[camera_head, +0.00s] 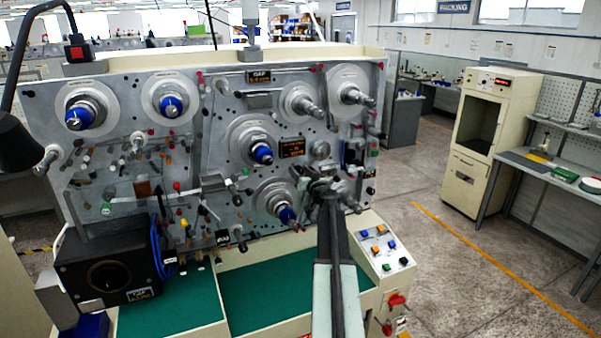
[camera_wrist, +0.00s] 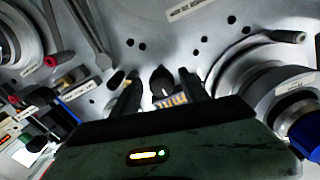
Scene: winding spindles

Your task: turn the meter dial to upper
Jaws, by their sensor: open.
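In the wrist view a small dark round knob (camera_wrist: 161,78) with a pale mark sits on the grey panel, and it looks like the meter dial. A small patterned plate (camera_wrist: 170,100) shows just below it. My gripper (camera_wrist: 159,74) is open, with one dark finger on each side of the knob. I cannot tell whether the fingers touch it, and its setting is too small to read. In the head view my gripper (camera_head: 322,183) is at the lower right part of the grey panel (camera_head: 225,100), and the knob is hidden behind it.
A blue-tipped spindle (camera_head: 286,214) stands left of my gripper in the head view. Several other spindles and pegs project from the panel. A button box (camera_head: 383,250) is at lower right. A black box with a round dial (camera_head: 105,275) is at lower left. The green bench top (camera_head: 265,285) is largely clear.

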